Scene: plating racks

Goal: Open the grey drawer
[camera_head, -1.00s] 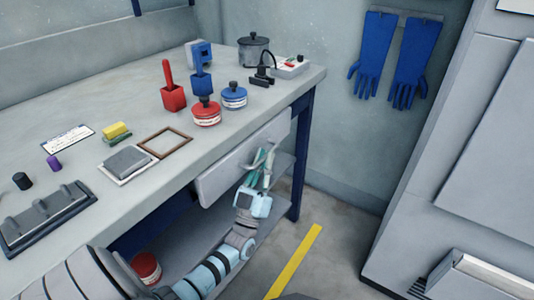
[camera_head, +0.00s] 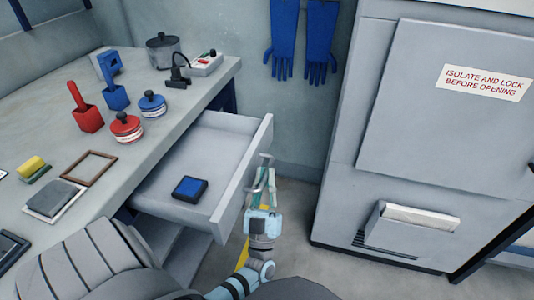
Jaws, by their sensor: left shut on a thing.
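The grey drawer (camera_head: 247,173) under the workbench is pulled well out, and its inside shows. A small dark box with a blue top (camera_head: 189,188) lies on the drawer floor. My left gripper (camera_head: 264,182) is at the outer side of the drawer front, shut on the drawer's bar handle (camera_head: 268,167). The fingers partly hide the handle. My right gripper is not in view.
The workbench (camera_head: 150,159) bears a red holder (camera_head: 88,119), a blue holder (camera_head: 117,97), round tins, a pot (camera_head: 163,51) and a switch box (camera_head: 205,64). A grey cabinet (camera_head: 410,150) stands at the right. Some floor is clear between drawer and cabinet.

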